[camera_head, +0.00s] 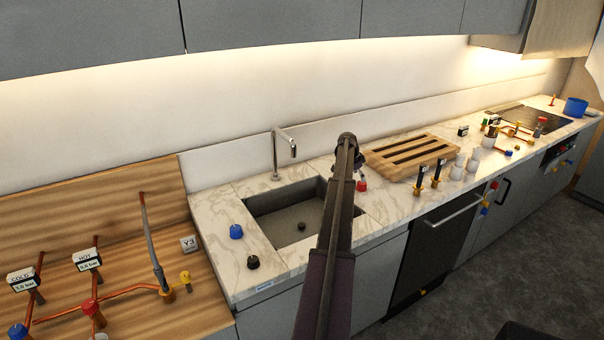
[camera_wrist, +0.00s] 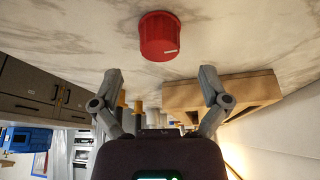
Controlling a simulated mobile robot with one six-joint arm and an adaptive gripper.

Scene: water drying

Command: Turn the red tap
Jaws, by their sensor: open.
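The red tap is a round, ribbed red knob (camera_wrist: 159,36) with a white mark on its face, at the top middle of the wrist view. It sits on the marble counter; in the head view it shows as a small red knob (camera_head: 361,186) just right of the sink. My gripper (camera_wrist: 160,77) is open and empty, its two fingers spread either side of the knob's line. The knob is just beyond the fingertips and apart from them. In the head view my arm hides most of the gripper.
The sink (camera_head: 258,207) with its faucet (camera_head: 275,155) is left of the red knob. A blue knob (camera_head: 236,231) and a black knob (camera_head: 253,262) stand left of the sink. A slatted wooden board (camera_head: 405,155) lies close behind the knob, to its right.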

